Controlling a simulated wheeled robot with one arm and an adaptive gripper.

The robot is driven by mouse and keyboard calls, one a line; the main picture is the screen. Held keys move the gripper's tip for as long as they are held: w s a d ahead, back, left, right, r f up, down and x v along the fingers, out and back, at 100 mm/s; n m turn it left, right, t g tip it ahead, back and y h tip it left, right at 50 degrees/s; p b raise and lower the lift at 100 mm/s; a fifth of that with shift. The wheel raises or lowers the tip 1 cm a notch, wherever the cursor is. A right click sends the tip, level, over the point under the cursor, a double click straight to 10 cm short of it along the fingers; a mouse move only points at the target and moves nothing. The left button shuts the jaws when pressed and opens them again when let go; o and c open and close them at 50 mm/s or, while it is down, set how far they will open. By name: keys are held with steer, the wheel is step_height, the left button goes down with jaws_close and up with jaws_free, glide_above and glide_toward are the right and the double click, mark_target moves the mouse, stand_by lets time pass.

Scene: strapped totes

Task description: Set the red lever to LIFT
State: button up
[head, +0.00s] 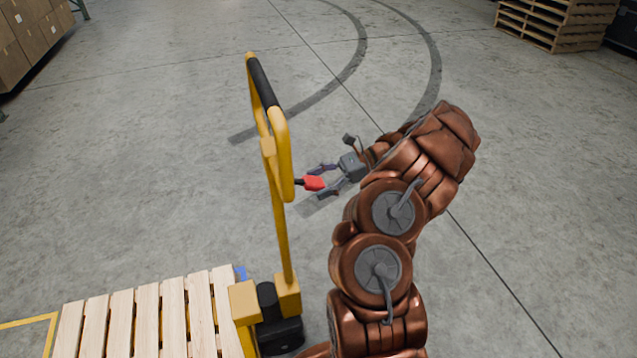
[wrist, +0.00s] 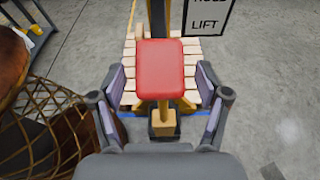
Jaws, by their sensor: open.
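The red lever (head: 314,183) sticks out to the right from the upright of the yellow pallet truck (head: 282,230) in the head view. In the wrist view the lever's red end (wrist: 167,70) fills the middle. My gripper (head: 321,182) is open, with one finger on each side of the red end. In the wrist view a gap shows between each finger and the lever. A white sign (wrist: 208,18) behind the lever reads LIFT at its lower part; the word above it is cut off by the frame's top edge.
A wooden pallet (head: 146,310) lies by the truck at the lower left. Cardboard boxes (head: 30,35) stand at the upper left and stacked pallets (head: 557,22) at the upper right. The floor around the truck's handle is clear.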

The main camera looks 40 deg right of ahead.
steer(key=v, duration=0.7)
steer(key=shift+d, duration=0.2)
stand_by(0.9)
